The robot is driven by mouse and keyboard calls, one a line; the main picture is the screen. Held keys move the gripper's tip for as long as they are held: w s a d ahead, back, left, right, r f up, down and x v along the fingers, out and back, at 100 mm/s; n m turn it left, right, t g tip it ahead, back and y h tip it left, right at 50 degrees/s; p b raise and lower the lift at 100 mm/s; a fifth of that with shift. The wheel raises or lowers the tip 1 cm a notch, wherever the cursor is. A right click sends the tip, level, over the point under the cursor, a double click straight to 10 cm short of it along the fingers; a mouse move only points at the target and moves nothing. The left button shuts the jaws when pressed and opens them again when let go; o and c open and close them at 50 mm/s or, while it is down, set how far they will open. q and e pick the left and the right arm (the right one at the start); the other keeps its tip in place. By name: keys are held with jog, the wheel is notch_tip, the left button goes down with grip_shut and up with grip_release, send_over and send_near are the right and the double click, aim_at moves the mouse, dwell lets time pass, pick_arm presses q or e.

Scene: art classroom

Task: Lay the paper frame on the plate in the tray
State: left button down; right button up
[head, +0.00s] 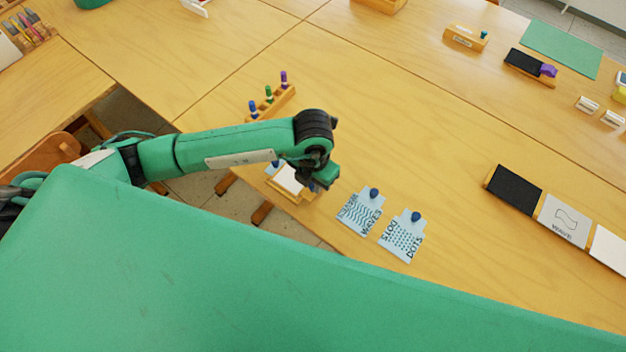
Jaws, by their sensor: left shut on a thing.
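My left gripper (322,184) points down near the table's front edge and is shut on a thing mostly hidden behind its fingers. A white sheet with a wooden edge (290,179) shows just left of and below it; I take this to be the paper frame, but cannot tell whether it is lifted or resting. The long wooden tray at the right holds a black pad (513,189), a pale plate with a wavy line (564,221) and a white piece (610,248) cut by the picture edge. My right gripper is out of view.
Two blue stencil cards with knobs, waves (358,213) and dots (402,240), lie right of the gripper. A wooden rack with coloured pegs (270,103) stands behind my arm. The table between the cards and the tray is clear.

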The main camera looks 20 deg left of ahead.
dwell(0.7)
pick_arm(q)
jog(key=c, duration=1.2)
grip_release()
jog(key=shift+c, duration=0.2)
jog(key=shift+o, duration=1.2)
jog(key=shift+r, duration=0.1)
jog(key=shift+r+p, duration=1.65)
jog(key=shift+r, duration=1.25)
